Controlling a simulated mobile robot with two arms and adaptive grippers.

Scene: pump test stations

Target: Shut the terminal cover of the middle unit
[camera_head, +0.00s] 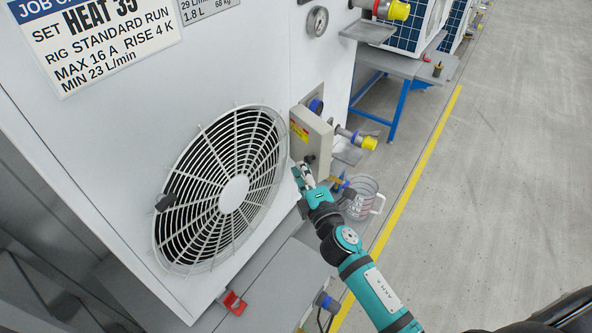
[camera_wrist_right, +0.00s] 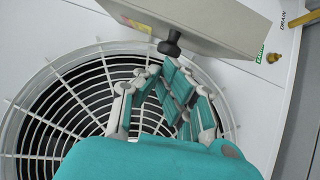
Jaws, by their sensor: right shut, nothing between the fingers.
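The terminal cover (camera_head: 312,138) is a beige box-like lid with a yellow and red label, on the white unit right of its fan grille. It stands out from the unit's face, with a blue part visible behind its upper edge; how far it is open is hard to tell. In the right wrist view the cover (camera_wrist_right: 215,22) crosses the top, with a black knob (camera_wrist_right: 171,43) on its lower side. My right gripper (camera_head: 303,176) is shut and empty, just below the cover, its fingertips (camera_wrist_right: 160,72) close to the knob. Contact cannot be told. My left gripper is not in view.
The round fan grille (camera_head: 222,190) is left of my right gripper. A clear jug (camera_head: 362,197) stands right of it. A yellow-capped fitting (camera_head: 366,142) juts out beyond the cover. A red part (camera_head: 233,303) sits low. Open floor (camera_head: 500,170) lies right of the yellow line.

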